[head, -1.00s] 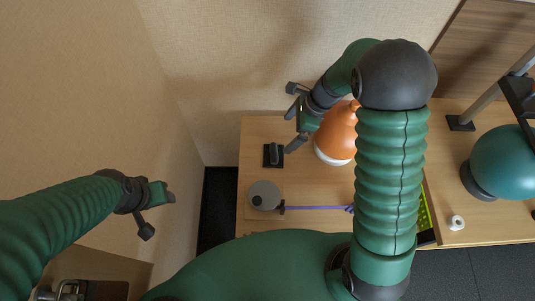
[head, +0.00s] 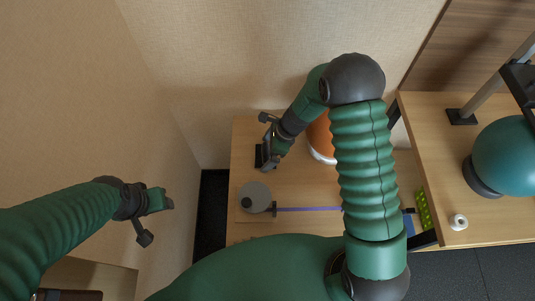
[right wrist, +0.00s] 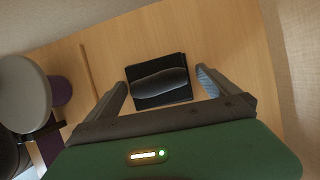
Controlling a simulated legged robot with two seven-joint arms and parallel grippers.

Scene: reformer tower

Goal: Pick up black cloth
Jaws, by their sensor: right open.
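A flat black square (right wrist: 145,102), which I take for the black cloth, lies on the wooden table. A dark grey rounded long piece (right wrist: 160,83) lies on top of it; I cannot tell whether this is part of the cloth. In the head view the black square (head: 259,156) is partly hidden by my right gripper (head: 267,140). In the right wrist view my right gripper (right wrist: 162,80) is open and empty, its fingers on either side of the square. My left gripper (head: 157,221) is open and empty, away at the left.
A grey round disc (head: 255,194) with a purple bar (head: 310,209) lies in front of the square. An orange rounded object (head: 320,136) stands right of my right gripper. A teal ball (head: 505,157) and a white roll (head: 458,222) are farther right. A wall closes the back.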

